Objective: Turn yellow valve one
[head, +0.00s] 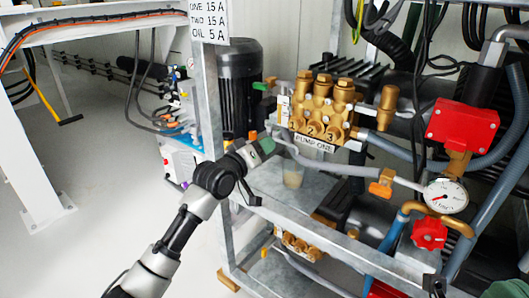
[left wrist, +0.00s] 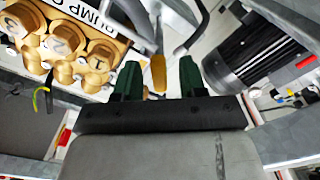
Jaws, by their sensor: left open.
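A small yellow-orange handle, which looks like yellow valve one (left wrist: 158,72), shows in the left wrist view between the tips of my left gripper (left wrist: 160,80). The gripper's two green fingers stand apart, one on each side of the handle. I cannot tell whether they touch it. In the head view my left gripper (head: 263,146) is at the left end of the brass pump (head: 320,105) labelled PUMP ONE. A small orange bit (head: 252,135) shows at its fingertips, mostly hidden. My right gripper is not in view.
A black motor (head: 240,85) stands behind my left gripper, and a metal frame post (head: 207,90) is to its left. Another yellow handle (head: 381,187), a gauge (head: 445,197) and a red valve (head: 430,234) are to the right. White floor is clear at left.

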